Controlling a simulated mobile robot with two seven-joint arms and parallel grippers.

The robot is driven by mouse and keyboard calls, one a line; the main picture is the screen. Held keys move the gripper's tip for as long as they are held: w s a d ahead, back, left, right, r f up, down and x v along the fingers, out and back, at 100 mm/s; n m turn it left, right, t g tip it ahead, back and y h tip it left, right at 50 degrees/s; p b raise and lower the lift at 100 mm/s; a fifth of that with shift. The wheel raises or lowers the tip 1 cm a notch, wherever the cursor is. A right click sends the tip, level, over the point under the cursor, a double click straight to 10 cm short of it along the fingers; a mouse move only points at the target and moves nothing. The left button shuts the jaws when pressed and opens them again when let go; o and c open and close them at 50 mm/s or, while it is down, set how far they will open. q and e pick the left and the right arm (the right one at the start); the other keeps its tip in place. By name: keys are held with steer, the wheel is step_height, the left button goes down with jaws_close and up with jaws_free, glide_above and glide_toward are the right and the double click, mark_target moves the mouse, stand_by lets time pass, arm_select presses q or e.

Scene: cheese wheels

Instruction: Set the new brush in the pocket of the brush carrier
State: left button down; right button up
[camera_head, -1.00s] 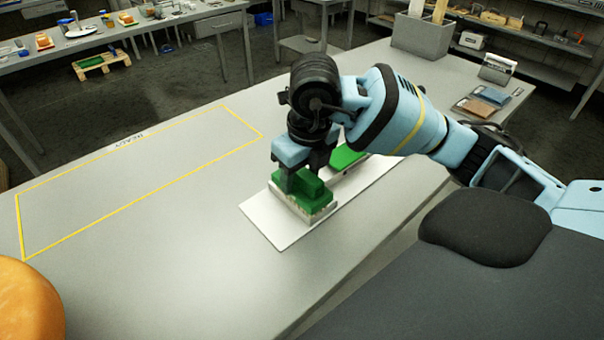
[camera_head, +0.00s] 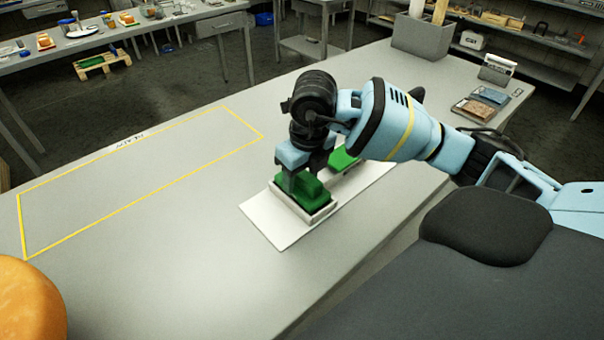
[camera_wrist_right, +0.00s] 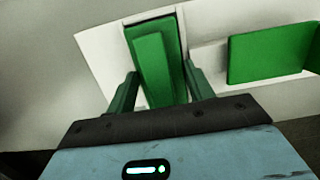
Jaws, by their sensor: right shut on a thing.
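The green brush (camera_head: 311,191) is between the fingers of my right gripper (camera_head: 304,178), which is shut on it. In the head view the brush sits low inside the pale raised rim of the brush carrier (camera_head: 319,216), and its bristles are hidden. In the right wrist view the green brush (camera_wrist_right: 156,68) lies between the fingers of the right gripper (camera_wrist_right: 160,74), with the pocket edges close around it. Whether it rests on the pocket floor cannot be seen. My left gripper is not in view.
A white sheet (camera_head: 262,220) lies under both. A yellow-outlined area (camera_head: 130,180) on the table is empty. An orange cheese wheel (camera_head: 25,305) stands at the lower left.

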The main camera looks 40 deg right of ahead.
steer(key=shift+f, duration=0.1)
steer(key=o, duration=1.1)
steer(key=shift+c, duration=0.2)
steer(key=shift+r, duration=0.25)
steer(key=r, duration=0.3)
steer(key=s+r, duration=0.1)
steer(key=r, duration=0.6)
steer(key=shift+s+r+p, duration=0.3)
steer(key=shift+r+p, duration=0.05)
steer(key=shift+p, duration=0.05)
steer(key=shift+s+r, duration=0.1)
steer(key=shift+r, duration=0.35)
